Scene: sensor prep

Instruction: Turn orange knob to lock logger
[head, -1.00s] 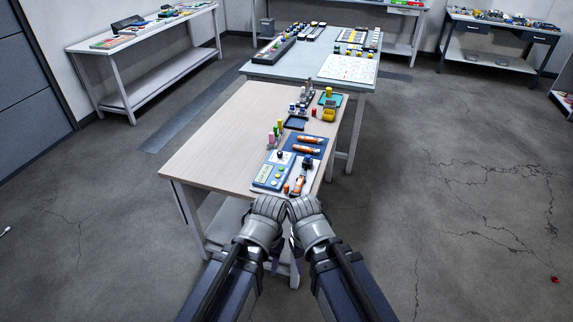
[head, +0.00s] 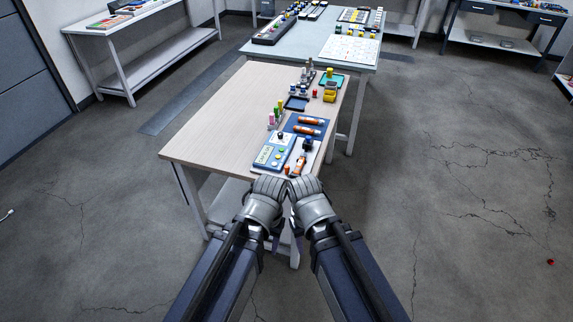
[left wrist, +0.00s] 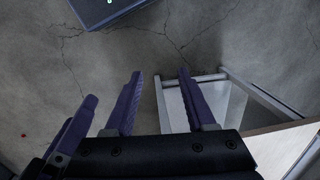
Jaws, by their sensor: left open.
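The logger appears to be the blue and white panel (head: 265,159) at the near end of the wooden table. Beside it, on a white plate, lies an orange and dark tool-like piece (head: 299,164). A small orange-red piece (head: 287,170) sits at the near edge; I cannot tell which orange part is the knob. My left gripper (head: 269,186) is just off the table's near end, close to the panel. In the left wrist view its purple fingers (left wrist: 160,76) are apart, with nothing between them. My right gripper (head: 302,186) is beside it; its fingers are hidden in the head view.
The wooden table (head: 215,130) has a bare left half. Beyond the panel are a dark blue mat with orange cylinders (head: 310,121), a dark tray (head: 296,104) and a yellow bin (head: 330,93). A grey-blue table (head: 290,69) adjoins behind.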

